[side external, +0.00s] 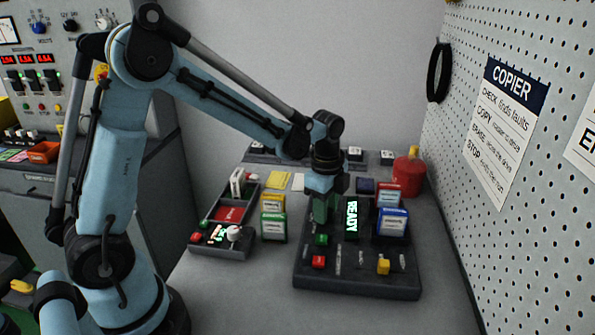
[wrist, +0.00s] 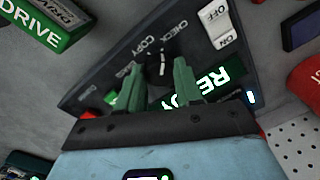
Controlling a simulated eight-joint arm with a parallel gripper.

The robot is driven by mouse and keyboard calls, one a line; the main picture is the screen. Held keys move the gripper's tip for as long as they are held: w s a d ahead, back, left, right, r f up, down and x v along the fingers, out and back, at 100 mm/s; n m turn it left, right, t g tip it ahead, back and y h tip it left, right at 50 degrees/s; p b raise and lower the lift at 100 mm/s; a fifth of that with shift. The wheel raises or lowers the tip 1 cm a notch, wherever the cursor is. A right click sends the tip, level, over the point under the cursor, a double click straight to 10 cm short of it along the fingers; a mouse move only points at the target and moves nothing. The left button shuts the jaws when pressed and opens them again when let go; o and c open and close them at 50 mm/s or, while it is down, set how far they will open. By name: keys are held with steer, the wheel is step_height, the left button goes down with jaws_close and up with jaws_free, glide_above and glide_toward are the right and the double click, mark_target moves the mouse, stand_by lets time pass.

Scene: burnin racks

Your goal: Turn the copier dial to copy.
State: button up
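The copier (side external: 355,285) is a dark box with a lit green READY display (side external: 351,218), which also shows in the wrist view (wrist: 220,78). In the wrist view its dial (wrist: 162,62) is dark with a white mark, near the labels CHECK and COPY; a further label is partly covered. The dial's exact pointing is hard to read. My gripper (wrist: 157,68) has two green fingers spread apart, one on each side of the dial; I cannot tell if they touch it. In the side view my gripper (side external: 322,207) points down over the copier and hides the dial.
A white ON/OFF rocker (wrist: 219,24) sits near the dial. A red canister (side external: 408,175) is behind. The front bench is clear.

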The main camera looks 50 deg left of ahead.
steer(key=c, duration=0.3)
steer(key=n, duration=0.4)
steer(key=shift+n, duration=0.3)
steer(key=n, duration=0.4)
steer(key=shift+y, duration=0.3)
stand_by(0.4)
steer(key=o, duration=1)
steer(key=shift+r, duration=0.1)
